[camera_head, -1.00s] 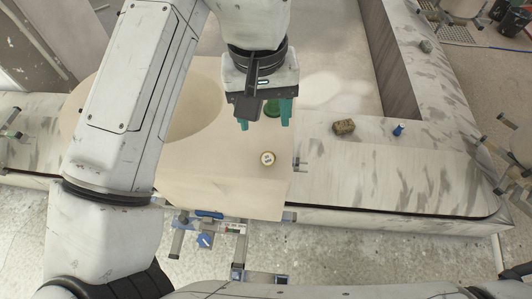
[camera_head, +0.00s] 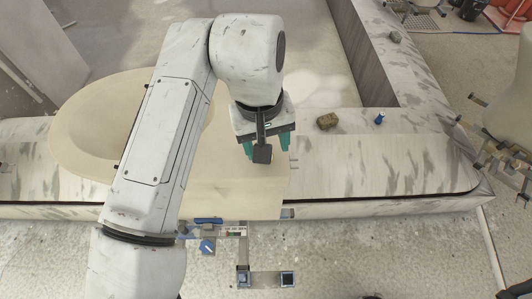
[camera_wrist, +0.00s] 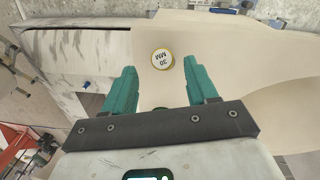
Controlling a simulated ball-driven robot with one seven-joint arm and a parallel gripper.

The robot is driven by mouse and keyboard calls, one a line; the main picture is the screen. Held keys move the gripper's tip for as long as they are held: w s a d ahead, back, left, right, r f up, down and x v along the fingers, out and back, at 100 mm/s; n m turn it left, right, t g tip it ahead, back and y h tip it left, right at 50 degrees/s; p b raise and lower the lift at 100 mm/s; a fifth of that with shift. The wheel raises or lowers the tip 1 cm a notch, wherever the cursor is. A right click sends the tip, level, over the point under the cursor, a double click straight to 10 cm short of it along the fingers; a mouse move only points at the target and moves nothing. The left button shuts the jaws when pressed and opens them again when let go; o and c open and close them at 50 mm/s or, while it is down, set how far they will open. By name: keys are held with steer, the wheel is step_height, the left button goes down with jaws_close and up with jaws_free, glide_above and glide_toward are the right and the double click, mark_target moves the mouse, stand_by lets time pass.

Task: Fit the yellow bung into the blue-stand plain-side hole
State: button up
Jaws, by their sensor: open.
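The yellow bung (camera_wrist: 162,59) shows in the wrist view as a small round piece with a yellow rim and a white top marked "30 MM". It sits on the pale beige round-edged table (camera_wrist: 215,50). My gripper (camera_wrist: 163,72) is open, with its two teal fingers apart and the bung just beyond and between their tips. In the head view my gripper (camera_head: 266,151) hangs over the table's right part and hides the bung. Blue fittings (camera_head: 207,246) show on metal brackets below the table's front edge; I cannot tell a plain-side hole there.
A brown sponge-like block (camera_head: 327,121) and a small blue bottle-like item (camera_head: 380,118) stand on the marbled bench (camera_head: 370,165) to the right. Metal brackets (camera_head: 243,262) jut out in front.

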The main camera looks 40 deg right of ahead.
steer(key=shift+f+p, duration=0.35)
steer(key=shift+f, duration=1.85)
jaws_close()
